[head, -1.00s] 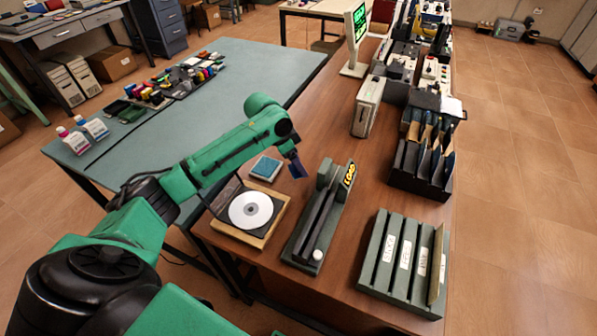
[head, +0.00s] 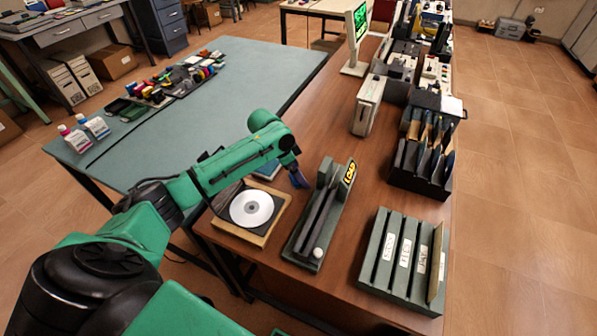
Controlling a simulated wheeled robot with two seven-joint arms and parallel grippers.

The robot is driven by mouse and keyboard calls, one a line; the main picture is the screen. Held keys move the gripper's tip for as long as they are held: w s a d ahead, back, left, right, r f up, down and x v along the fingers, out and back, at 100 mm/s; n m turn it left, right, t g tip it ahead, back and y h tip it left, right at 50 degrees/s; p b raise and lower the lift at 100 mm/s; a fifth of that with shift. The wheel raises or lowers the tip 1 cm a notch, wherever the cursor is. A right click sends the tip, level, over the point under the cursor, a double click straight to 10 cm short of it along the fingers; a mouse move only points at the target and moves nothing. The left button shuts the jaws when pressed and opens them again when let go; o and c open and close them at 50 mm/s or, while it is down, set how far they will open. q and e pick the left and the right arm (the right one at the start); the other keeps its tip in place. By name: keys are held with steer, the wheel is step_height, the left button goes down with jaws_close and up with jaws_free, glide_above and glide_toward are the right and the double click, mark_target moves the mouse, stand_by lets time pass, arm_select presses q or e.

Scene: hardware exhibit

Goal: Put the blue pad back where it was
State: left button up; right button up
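The blue pad (head: 267,171) lies on a small pale-edged holder on the brown bench, just behind the disc tray. My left forearm now covers much of it. My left gripper (head: 300,179) points down to the right of the pad, between it and the green slotted stand marked LOAD. Its dark blue tip looks clear of the pad. I see it nearly edge-on, so I cannot tell whether its fingers are open or shut, or hold anything. My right gripper is not in view.
A disc (head: 252,208) lies in a wooden-edged tray (head: 262,239) in front of the pad. The LOAD stand (head: 307,258) is close on the right. A labelled green rack (head: 401,308) stands further right. Bare bench (head: 318,130) lies behind the gripper.

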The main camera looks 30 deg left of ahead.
arm_select(q)
steer(key=v, duration=1.2)
steer(key=shift+b, duration=0.35)
steer(key=shift+r, duration=0.1)
